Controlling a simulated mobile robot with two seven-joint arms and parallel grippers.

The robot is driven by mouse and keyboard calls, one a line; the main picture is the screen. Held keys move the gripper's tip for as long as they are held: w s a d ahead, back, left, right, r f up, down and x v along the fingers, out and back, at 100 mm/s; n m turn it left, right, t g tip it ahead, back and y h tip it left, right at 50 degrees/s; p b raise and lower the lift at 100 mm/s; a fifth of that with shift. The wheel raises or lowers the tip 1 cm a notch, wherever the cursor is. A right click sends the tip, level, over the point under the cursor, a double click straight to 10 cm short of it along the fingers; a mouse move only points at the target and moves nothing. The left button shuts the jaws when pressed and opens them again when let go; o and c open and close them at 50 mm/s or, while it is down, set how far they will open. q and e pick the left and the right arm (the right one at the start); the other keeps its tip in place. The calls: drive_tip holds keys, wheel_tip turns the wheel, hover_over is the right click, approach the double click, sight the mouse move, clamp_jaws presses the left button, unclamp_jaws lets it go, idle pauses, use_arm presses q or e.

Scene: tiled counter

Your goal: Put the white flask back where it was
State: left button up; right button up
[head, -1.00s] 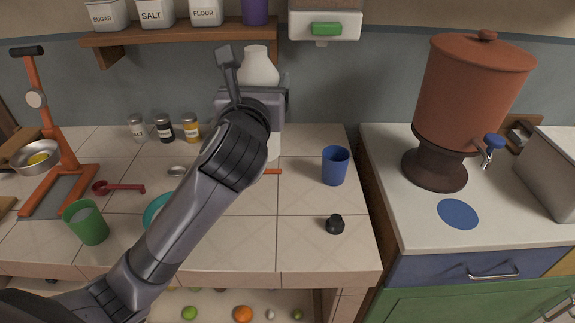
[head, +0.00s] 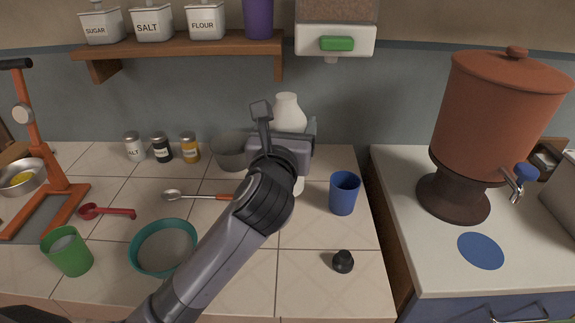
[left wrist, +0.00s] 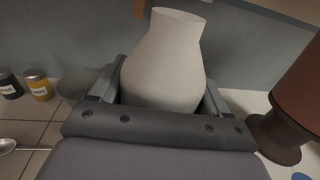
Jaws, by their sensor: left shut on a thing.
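The white flask (head: 288,111) stands upright at the back of the tiled counter, left of the blue cup. My left gripper (head: 294,140) is shut on the flask around its body, and the gripper and arm hide much of its lower part. In the left wrist view the flask (left wrist: 164,62) fills the space between the fingers (left wrist: 160,97), its mouth tipped to the upper right of the picture. A bit of its white base shows below the gripper in the head view, but I cannot tell whether it touches the counter. My right gripper is not in view.
A blue cup (head: 343,194) and a black stopper (head: 343,262) are to the right. A grey bowl (head: 230,153), a spoon (head: 190,195), a teal bowl (head: 162,249) and a green cup (head: 68,252) are to the left. A dispenser (head: 335,38) hangs above. A gap separates the right counter.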

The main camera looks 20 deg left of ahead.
use_arm(q)
wheel_tip(320, 180, down, 7)
drive_tip(key=shift+r+b, duration=0.1)
drive_tip(key=shift+b, duration=0.6)
drive_tip(key=shift+f, duration=0.3)
drive_tip(key=o, duration=1.3)
drive_tip(key=shift+f, duration=0.1)
drive_tip(key=shift+r, duration=0.2)
drive_tip(key=s, duration=0.4)
drive_tip(key=s+d, duration=0.1)
drive_tip(key=s, duration=0.7)
drive_tip(key=shift+d, duration=0.4)
